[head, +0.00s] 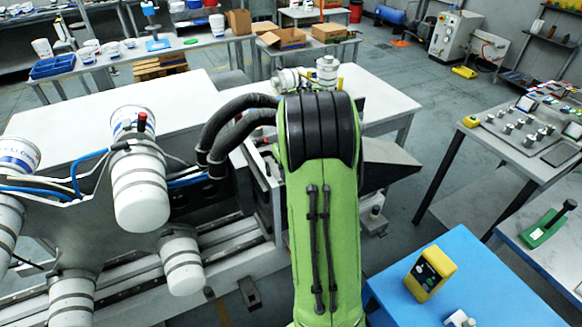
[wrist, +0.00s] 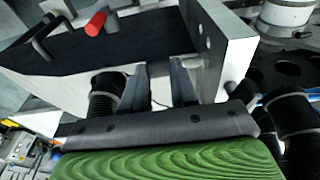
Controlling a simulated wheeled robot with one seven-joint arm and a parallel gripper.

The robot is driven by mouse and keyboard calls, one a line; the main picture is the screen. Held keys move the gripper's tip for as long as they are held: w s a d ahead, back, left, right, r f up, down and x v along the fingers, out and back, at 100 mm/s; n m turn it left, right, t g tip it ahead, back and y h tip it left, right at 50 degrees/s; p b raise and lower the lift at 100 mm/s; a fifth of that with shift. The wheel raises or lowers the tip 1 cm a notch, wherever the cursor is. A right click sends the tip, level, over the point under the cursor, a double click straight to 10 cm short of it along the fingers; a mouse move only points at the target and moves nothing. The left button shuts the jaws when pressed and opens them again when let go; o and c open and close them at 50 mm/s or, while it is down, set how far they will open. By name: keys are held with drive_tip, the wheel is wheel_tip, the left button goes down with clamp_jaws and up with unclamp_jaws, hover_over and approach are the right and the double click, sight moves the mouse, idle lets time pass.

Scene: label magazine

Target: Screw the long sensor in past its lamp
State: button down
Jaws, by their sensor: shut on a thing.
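My gripper (wrist: 158,78) shows in the wrist view, with its two dark fingers pointing up into the picture, under a dark plate with a pale metal side wall (wrist: 228,45). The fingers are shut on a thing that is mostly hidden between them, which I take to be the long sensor. Its thread and its lamp cannot be made out. In the head view my green arm covers the gripper and the sensor.
A red-capped rod (wrist: 96,23) stands out close beyond the fingers. Black ribbed hoses (wrist: 294,125) flank the gripper. In the head view, white canisters (head: 138,185) hang at the left. A blue-topped table (head: 490,290) with a yellow device (head: 430,274) stands at the lower right.

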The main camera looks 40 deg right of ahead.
drive_tip(key=c, duration=0.9)
unclamp_jaws()
drive_tip(key=s+r, duration=0.1)
drive_tip(key=r, duration=0.4)
drive_tip(key=s+r+p, duration=0.1)
drive_tip(key=r, duration=0.4)
drive_tip(key=a+r, duration=0.1)
drive_tip(key=r, duration=0.4)
drive_tip(key=shift+s+r+p, duration=0.25)
drive_tip(key=shift+s+p, duration=0.05)
drive_tip(key=shift+s, duration=0.1)
drive_tip(key=shift+d, duration=0.1)
